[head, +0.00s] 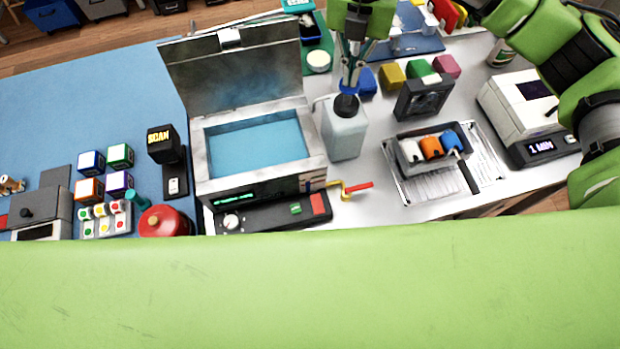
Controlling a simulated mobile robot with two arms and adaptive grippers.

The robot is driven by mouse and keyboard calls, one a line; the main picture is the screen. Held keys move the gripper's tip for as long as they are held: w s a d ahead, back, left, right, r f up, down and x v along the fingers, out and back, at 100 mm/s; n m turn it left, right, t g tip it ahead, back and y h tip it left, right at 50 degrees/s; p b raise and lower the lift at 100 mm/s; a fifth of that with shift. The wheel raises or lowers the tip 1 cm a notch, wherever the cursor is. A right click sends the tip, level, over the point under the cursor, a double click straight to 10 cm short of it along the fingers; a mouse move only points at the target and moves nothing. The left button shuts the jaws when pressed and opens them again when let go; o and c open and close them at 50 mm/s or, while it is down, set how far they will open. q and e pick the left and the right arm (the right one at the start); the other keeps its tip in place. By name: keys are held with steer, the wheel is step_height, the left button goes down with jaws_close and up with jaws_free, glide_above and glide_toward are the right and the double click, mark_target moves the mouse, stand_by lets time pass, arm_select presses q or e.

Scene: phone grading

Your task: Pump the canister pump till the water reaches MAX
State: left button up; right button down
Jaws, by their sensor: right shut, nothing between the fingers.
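The canister pump is a pale, translucent bottle (345,137) with a dark round pump head (346,105) on top. It stands upright on the white table, just right of an open grey metal tank (198,150). Blue water (258,147) fills the tank's basin. I cannot make out a MAX mark. My right gripper (348,86) points down directly over the pump head, its fingertips at or just above it. It is shut with nothing between its fingers. I cannot tell whether it presses the head. My left gripper is out of view.
Right of the pump are a dark boxy device (424,97), colored blocks (393,75), a tray of colored rolls (403,158) and a white machine (507,100). A crank with a red handle (358,187) sticks out from the tank.

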steer(key=shift+s+f+b, duration=0.1)
steer(key=shift+f+b, duration=1.35)
steer(key=shift+f, duration=0.5)
steer(key=shift+r, duration=0.1)
steer(key=shift+r+p, duration=1.95)
steer(key=shift+r, duration=1.85)
